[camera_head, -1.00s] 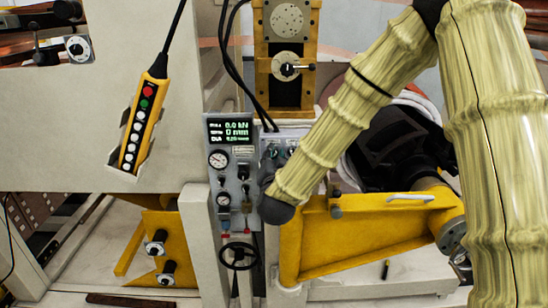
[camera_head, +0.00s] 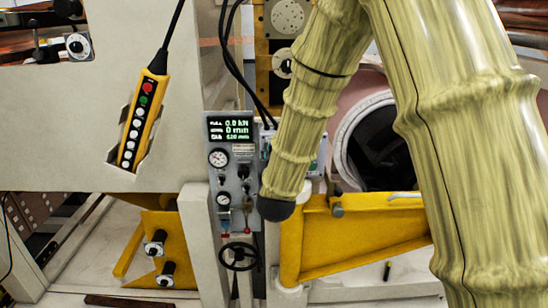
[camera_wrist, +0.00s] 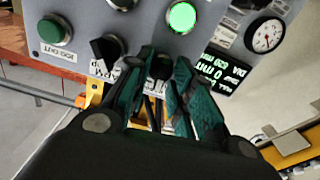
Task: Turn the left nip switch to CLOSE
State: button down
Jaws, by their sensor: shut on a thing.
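In the wrist view my gripper (camera_wrist: 164,58) is at the grey control panel (camera_wrist: 150,24), its teal-lined fingers on either side of a black switch knob (camera_wrist: 160,68). It is shut on this knob, which is the one nearer the digital display and appears to be the left nip switch. A second black knob (camera_wrist: 106,50) stands apart beside it. The fingers cover most of the held knob and the lettering around it, so its setting cannot be read.
A lit green button (camera_wrist: 182,16), a dark green button (camera_wrist: 55,30) and a pressure gauge (camera_wrist: 265,35) sit close to the fingers. In the head view, a gauge panel (camera_head: 243,185), a handwheel (camera_head: 238,257) and a yellow frame (camera_head: 365,240) lie near my arm.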

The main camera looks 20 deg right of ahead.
jog(key=n+b, duration=0.1)
jog(key=n, duration=0.4)
jog(key=shift+a, duration=0.1)
dwell(0.5)
jog(key=c, duration=1.6)
grip_release()
